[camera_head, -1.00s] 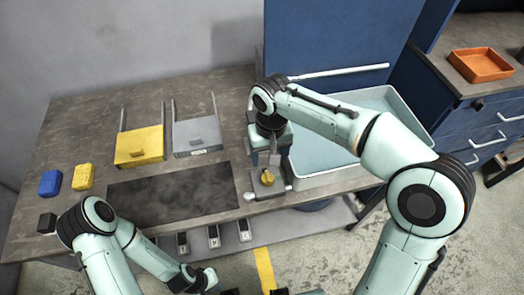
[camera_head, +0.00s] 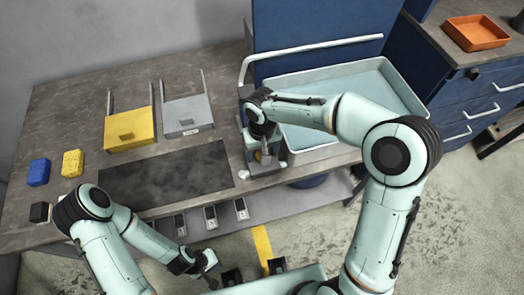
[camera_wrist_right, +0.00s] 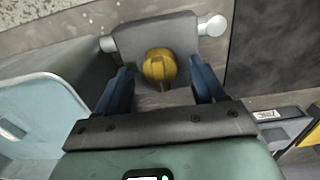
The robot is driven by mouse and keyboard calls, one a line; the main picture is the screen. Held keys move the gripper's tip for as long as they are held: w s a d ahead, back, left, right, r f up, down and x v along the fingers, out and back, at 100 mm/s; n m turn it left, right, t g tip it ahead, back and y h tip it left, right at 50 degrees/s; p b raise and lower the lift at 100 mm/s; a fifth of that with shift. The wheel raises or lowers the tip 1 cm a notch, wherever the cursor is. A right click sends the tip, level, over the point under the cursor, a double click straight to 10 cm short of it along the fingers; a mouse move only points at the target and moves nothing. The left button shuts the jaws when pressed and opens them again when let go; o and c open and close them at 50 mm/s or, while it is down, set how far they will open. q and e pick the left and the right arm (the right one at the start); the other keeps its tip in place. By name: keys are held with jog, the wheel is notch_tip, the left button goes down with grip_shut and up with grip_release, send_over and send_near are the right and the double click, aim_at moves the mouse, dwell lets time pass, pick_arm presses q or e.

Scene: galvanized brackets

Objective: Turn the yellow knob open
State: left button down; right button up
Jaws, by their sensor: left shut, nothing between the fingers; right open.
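The yellow knob (camera_wrist_right: 159,68) sits on a grey valve body (camera_wrist_right: 158,32) with pale pipe ends at both sides. In the right wrist view my right gripper (camera_wrist_right: 161,72) is open, with one dark blue finger on each side of the knob. Gaps show between the knob and both fingers. In the head view the knob (camera_head: 260,157) is mostly hidden by my right gripper (camera_head: 263,153) above it. My left gripper (camera_head: 210,261) is shut and empty, low in front of the bench and far from the knob.
A pale blue tub (camera_head: 405,92) stands right beside the valve. A yellow bin (camera_head: 130,133) and a grey bin (camera_head: 188,117) lie left, behind a dark mat (camera_head: 165,178). Blue (camera_head: 39,172) and yellow (camera_head: 73,163) blocks sit at the far left. An orange tray (camera_head: 476,33) is far right.

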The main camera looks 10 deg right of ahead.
jog(key=shift+f, duration=0.25)
jog(key=c, duration=1.1)
jog(key=shift+o, duration=0.2)
